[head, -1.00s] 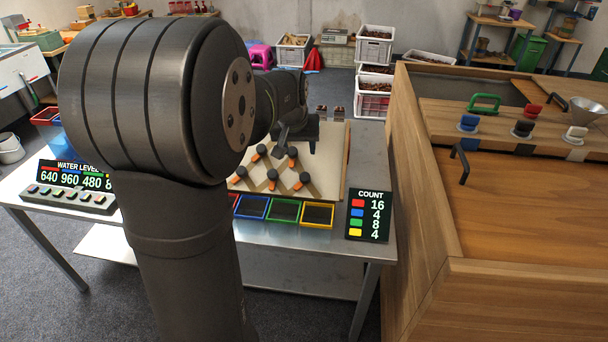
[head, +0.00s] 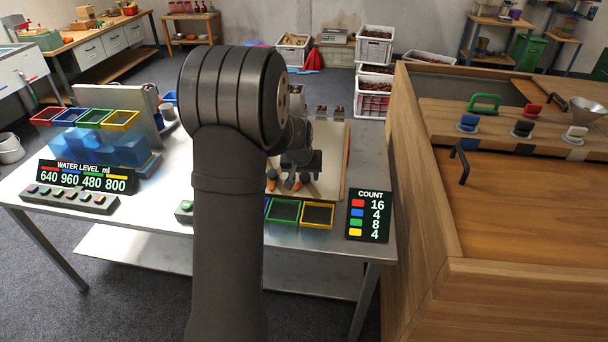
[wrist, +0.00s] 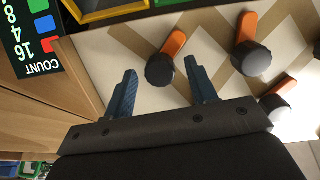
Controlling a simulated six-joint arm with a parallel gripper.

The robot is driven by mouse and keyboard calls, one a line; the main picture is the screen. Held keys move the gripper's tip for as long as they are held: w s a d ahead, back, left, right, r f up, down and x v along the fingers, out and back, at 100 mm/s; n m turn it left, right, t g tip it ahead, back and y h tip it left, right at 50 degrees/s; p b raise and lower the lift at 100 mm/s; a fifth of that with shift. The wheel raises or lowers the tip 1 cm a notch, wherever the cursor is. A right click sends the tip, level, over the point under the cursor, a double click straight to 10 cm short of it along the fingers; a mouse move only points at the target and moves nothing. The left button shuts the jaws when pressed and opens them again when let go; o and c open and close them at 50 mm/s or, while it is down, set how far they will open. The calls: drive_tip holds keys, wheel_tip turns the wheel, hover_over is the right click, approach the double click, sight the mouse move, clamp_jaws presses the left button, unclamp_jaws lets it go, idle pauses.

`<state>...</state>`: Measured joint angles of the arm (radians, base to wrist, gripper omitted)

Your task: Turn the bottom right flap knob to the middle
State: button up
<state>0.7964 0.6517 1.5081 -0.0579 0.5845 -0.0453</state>
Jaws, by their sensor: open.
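The bottom right flap knob (wrist: 160,70) is a black round knob with an orange pointer on the pale flap board (wrist: 95,52). In the wrist view, which shows the board upside down, its pointer slants up and to the right. My gripper (wrist: 160,66) is open, with one blue-grey fingertip on each side of this knob in the picture. I cannot tell whether the fingers touch it or how high they are above the board. In the head view my gripper (head: 300,168) hangs over the lower right of the board and partly hides the knobs.
Other knobs (wrist: 252,59) stand close by to the right in the wrist view. Coloured bins (head: 317,216) line the board's front edge, and the count sign (head: 368,217) stands to their right. A wooden cabinet (head: 418,190) borders the table on the right.

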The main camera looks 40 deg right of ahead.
drive_tip(key=c, duration=1)
drive_tip(key=shift+n, duration=0.4)
drive_tip(key=n, duration=0.3)
drive_tip(key=shift+n+h, duration=0.4)
drive_tip(key=shift+n, duration=1.5)
